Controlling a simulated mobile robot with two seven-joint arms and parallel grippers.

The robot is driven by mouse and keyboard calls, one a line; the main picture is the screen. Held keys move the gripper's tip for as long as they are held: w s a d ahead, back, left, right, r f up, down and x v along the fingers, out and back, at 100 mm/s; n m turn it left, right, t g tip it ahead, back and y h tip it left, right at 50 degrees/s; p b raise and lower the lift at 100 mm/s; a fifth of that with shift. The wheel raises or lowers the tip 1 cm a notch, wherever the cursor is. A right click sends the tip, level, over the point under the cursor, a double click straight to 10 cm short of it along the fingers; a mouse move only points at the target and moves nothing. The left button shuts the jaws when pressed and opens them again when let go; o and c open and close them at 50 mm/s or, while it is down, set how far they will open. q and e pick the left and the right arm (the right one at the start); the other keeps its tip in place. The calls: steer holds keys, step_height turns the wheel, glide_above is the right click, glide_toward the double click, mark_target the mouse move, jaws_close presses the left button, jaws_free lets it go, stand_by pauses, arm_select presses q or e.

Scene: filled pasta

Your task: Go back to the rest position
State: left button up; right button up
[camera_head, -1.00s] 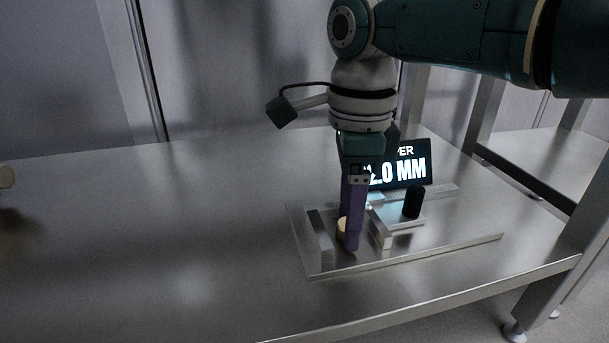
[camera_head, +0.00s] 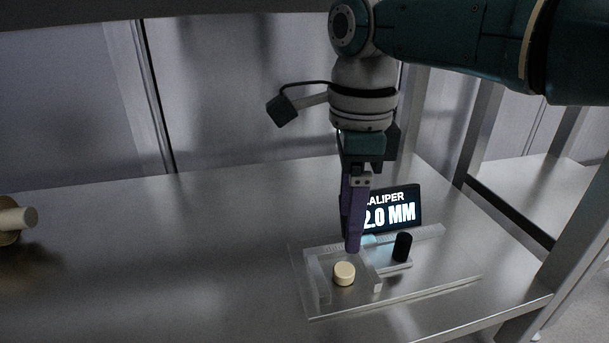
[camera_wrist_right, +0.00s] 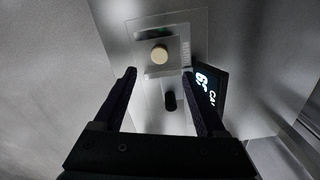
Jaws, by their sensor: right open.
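My right gripper (camera_head: 353,248) is above the caliper fixture, pointing down. In the right wrist view its two dark fingers (camera_wrist_right: 160,72) are apart with nothing held between them. A pale round pasta piece (camera_head: 344,273) sits between the metal jaws of the caliper fixture (camera_head: 313,281), apart from the fingers; it also shows in the right wrist view (camera_wrist_right: 159,54). A black knob (camera_head: 402,247) stands on the fixture. The display (camera_head: 392,211) behind it reads "2.0 MM", partly hidden by the gripper. My left gripper is not in view.
The steel table (camera_head: 180,260) is bare between the fixture and a pale cylindrical object (camera_head: 18,218) at the far left edge. A metal post (camera_head: 575,235) stands at the right. Wall panels rise behind the table.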

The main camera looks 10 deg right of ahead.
steer(key=s+a+f+n, duration=0.2)
steer(key=n, duration=0.1)
steer(key=s+a+f+n+y, duration=0.1)
steer(key=s+a+f+n, duration=0.1)
steer(key=s, duration=0.1)
steer(key=shift+a+f+n, duration=0.1)
steer(key=shift+n, duration=0.3)
steer(key=s+f+n, duration=0.1)
steer(key=s+a+n, duration=0.1)
steer(key=s+n, duration=0.1)
steer(key=shift+a+f+y, duration=0.2)
steer(key=shift+f+y, duration=0.2)
steer(key=s+d+r+n+t+h, duration=0.1)
steer(key=s+d+r+n+t, duration=0.1)
steer(key=s+d+n, duration=0.6)
steer(key=s+d+r+n+t+h, duration=0.1)
steer(key=s+d+r+n+t, duration=0.15)
steer(key=s+n, duration=0.6)
arm_select(q)
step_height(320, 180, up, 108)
steer(key=p, duration=10.7)
arm_select(e)
step_height(320, 180, up, 106)
steer(key=s+m, duration=0.1)
steer(key=m, duration=0.2)
steer(key=shift+s+d+r+g, duration=0.2)
steer(key=shift+s+g, duration=0.1)
steer(key=shift+g, duration=0.15)
